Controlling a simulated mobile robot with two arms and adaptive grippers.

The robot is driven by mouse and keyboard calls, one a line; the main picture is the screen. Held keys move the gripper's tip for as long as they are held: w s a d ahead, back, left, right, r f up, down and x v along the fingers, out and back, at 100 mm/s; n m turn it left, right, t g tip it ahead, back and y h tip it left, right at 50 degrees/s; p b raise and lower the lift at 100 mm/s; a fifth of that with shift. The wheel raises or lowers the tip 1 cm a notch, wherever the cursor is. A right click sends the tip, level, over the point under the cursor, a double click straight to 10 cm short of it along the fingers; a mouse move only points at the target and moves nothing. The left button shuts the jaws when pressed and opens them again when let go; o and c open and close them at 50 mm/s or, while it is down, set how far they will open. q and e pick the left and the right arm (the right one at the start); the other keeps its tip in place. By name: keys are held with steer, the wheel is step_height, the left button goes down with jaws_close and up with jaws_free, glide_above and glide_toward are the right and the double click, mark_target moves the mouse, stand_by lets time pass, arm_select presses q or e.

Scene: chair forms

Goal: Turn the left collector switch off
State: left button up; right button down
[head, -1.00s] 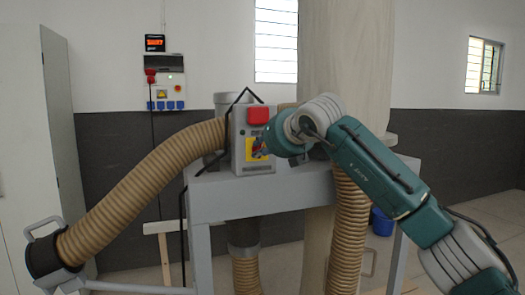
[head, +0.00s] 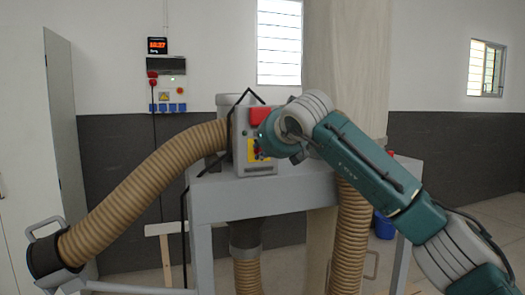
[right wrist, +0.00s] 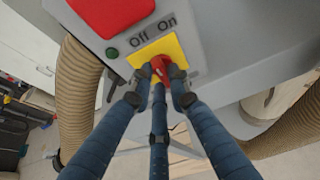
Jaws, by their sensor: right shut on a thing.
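The grey collector switch box (head: 241,160) stands on the grey frame in the middle of the head view. Its yellow plate (right wrist: 176,46) carries the red rotary switch (right wrist: 160,64), with "Off" and "On" printed above it in the right wrist view. My right gripper (right wrist: 160,76) is at the plate with its dark fingers closed around the red switch. The fingers hide part of the switch, so I cannot tell which label it points to. In the head view, my right wrist covers the box's right side. My left gripper is not in view.
A large red button (right wrist: 113,12) and a small green button (right wrist: 112,53) sit beside the plate. A ribbed tan hose (head: 150,185) runs left from the box, and another (head: 350,235) hangs below the frame (head: 270,200). A wall panel (head: 167,85) is behind.

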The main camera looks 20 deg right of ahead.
steer(key=c, duration=1.6)
jaws_free()
steer(key=shift+f, duration=0.1)
steer(key=shift+c, duration=0.2)
steer(key=v, duration=1.2)
steer(key=shift+w, duration=0.1)
